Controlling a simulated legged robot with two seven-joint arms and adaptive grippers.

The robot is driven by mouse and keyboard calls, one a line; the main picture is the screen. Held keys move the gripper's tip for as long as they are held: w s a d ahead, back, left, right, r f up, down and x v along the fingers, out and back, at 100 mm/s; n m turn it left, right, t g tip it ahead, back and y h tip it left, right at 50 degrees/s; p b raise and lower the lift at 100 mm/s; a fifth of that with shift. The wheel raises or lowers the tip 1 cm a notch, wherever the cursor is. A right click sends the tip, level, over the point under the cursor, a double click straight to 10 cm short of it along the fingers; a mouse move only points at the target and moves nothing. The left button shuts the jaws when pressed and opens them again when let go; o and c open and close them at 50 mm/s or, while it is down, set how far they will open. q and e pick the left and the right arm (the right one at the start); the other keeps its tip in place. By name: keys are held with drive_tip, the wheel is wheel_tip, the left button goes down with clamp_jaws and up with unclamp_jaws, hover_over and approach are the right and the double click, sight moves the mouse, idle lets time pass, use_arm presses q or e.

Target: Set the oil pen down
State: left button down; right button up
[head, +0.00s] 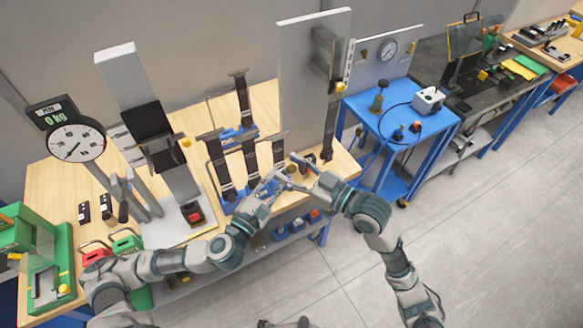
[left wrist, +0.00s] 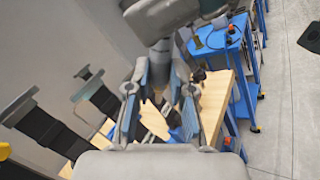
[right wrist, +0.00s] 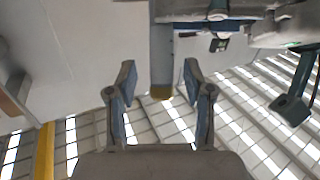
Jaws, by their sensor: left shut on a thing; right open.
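My left gripper (head: 272,184) is shut over the front right part of the bench, close beside my right gripper (head: 299,174). The left one also shows in the left wrist view (left wrist: 160,85), where I cannot make out the oil pen clearly. My right gripper (right wrist: 158,78) is open. In the right wrist view, a slim blue-grey upright piece with a dark yellow end (right wrist: 161,90) shows between its fingers. It may be the oil pen, but I cannot tell for certain. In the head view the grippers and their small size hide what the left one holds.
The wooden bench (head: 262,105) carries black upright holders on blue bases (head: 228,190), a tall grey panel (head: 305,75) and a dial scale (head: 77,142). A blue cart (head: 372,110) stands to the right. Blue bins (head: 297,224) sit below the bench top. The floor at right is clear.

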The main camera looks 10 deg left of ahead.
clamp_jaws()
use_arm(q)
drive_tip(key=c, duration=0.9)
unclamp_jaws()
drive_tip(key=shift+c, duration=0.2)
